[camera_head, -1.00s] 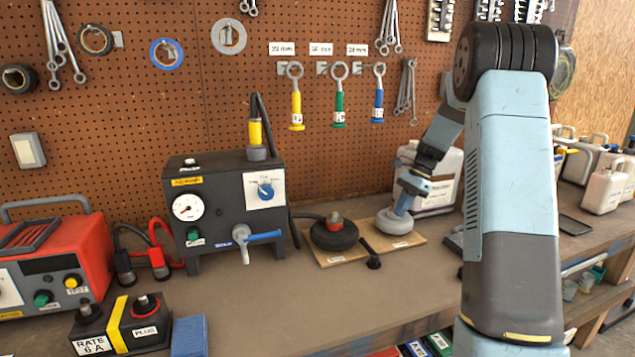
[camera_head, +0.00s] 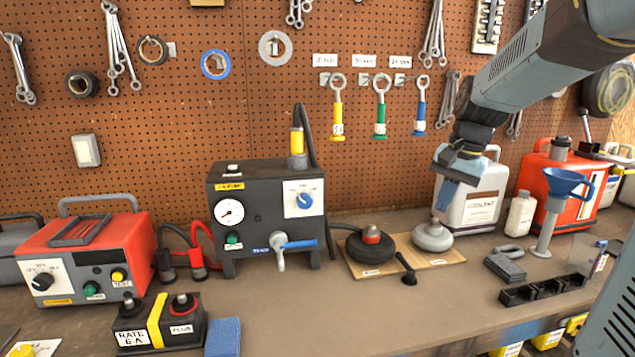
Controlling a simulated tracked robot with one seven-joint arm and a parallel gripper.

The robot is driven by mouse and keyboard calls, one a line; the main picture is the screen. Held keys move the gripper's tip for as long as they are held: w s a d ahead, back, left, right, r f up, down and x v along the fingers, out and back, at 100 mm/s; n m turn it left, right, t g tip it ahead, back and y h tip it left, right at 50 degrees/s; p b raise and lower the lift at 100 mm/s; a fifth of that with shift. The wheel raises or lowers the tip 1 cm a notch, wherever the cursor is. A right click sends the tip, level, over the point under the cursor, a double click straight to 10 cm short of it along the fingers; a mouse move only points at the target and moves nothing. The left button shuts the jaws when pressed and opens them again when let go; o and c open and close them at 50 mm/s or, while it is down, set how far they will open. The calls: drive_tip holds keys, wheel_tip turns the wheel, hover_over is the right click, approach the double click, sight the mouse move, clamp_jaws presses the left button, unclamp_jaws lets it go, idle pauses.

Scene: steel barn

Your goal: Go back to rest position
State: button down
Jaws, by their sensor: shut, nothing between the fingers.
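My arm reaches in from the upper right of the head view.
The black gauge box (camera_head: 262,223) and a black round piece with a red top (camera_head: 369,246) stand left of my gripper. A red can (camera_head: 561,180) and a blue funnel (camera_head: 566,181) stand right. Tools hang on the pegboard (camera_head: 240,100) behind.

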drive_tip(key=s+a+n+t+h, duration=0.1)
drive_tip(key=s+a+n+t, duration=0.2)
drive_tip(key=s, duration=1.5)
drive_tip(key=shift+s+r+n+t+h, duration=0.3)
drive_tip(key=shift+n+t, duration=0.1)
drive_tip(key=shift+n, duration=1.6)
